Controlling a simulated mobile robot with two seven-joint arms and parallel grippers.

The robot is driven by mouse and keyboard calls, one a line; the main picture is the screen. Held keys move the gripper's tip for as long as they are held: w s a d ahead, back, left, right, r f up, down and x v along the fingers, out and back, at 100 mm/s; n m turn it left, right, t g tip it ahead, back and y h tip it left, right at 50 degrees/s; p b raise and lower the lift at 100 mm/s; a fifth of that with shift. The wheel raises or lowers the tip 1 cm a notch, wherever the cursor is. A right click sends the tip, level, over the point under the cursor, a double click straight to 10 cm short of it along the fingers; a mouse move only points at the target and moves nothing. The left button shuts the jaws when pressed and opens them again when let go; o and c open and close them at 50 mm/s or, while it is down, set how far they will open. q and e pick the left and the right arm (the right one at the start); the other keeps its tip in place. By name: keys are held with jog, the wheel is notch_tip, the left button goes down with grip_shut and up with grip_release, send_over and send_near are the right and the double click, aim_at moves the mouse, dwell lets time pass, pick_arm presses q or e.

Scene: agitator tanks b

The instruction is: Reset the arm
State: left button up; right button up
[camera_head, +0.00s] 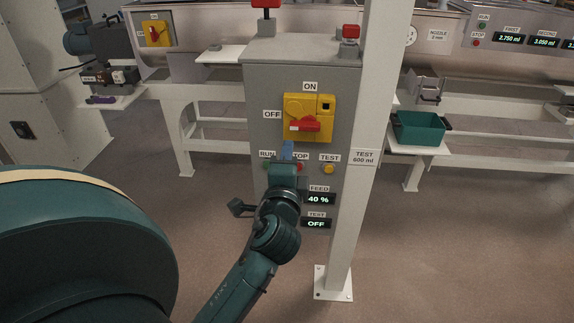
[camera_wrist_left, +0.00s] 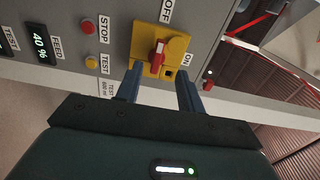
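My left gripper (camera_head: 288,149) is in front of the grey control cabinet (camera_head: 274,84), just below the yellow switch plate (camera_head: 325,103) with its red handle (camera_head: 303,126). The red handle lies sideways in the head view. In the left wrist view, the two blue fingers of my left gripper (camera_wrist_left: 159,72) are spread apart with nothing between them, and the red handle (camera_wrist_left: 157,54) shows beyond them. Whether the fingers touch the panel cannot be told. The gripper partly hides the RUN and STOP buttons in the head view. My right gripper is not in view.
A white post (camera_head: 355,190) stands right of the cabinet. The TEST button (camera_head: 328,169) is yellow, and displays read 40 % and OFF. A green bin (camera_head: 418,128) sits on a shelf at right. A dark device (camera_head: 108,75) stands at far left.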

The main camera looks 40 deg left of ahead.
pick_arm(q)
jog(key=shift+v, duration=0.75)
jog(key=shift+r, duration=0.1)
